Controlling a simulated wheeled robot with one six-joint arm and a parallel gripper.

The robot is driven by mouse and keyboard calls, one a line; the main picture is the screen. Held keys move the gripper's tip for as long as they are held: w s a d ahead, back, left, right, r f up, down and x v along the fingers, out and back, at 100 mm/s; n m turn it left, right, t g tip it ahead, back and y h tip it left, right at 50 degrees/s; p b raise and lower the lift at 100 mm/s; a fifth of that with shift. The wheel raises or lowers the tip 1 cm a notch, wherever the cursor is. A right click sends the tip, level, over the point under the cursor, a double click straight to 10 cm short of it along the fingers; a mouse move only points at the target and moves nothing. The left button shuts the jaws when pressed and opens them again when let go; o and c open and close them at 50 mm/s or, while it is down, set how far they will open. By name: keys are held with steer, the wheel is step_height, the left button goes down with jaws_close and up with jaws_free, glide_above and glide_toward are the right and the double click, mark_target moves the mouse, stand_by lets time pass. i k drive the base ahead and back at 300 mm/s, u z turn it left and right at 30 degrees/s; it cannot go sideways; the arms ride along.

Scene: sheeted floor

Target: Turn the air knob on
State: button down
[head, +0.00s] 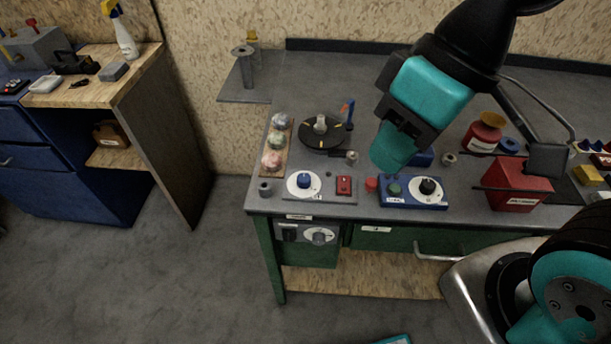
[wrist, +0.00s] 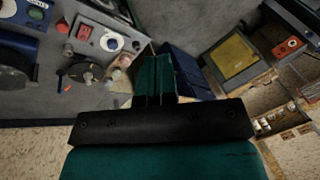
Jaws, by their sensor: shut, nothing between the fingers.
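Several knobs show in the head view, and their labels are too small to read, so I cannot tell which is the air knob. A blue knob (head: 304,181) sits on a white dial at the bench's front left. A black knob (head: 428,187) sits on a white dial on a blue box (head: 411,205), beside a green button (head: 394,190). Below the bench edge, a dark panel has a grey round knob (head: 319,236) on a white dial. My gripper (head: 389,160) is shut and empty above the bench, behind the blue box. Its fingers (wrist: 155,77) also show in the wrist view.
A red switch (head: 344,185) and a red button (head: 371,184) lie between the two dials. A black round plate (head: 322,141), a red box (head: 515,190) and a red jar (head: 484,132) stand around the gripper. Floor (head: 225,240) at front left is clear.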

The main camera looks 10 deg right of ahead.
mark_target(304, 178)
steer(key=z, duration=0.7)
steer(key=k, duration=0.8)
steer(key=u, duration=0.75)
steer(key=i, duration=0.5)
steer(key=z, duration=0.05)
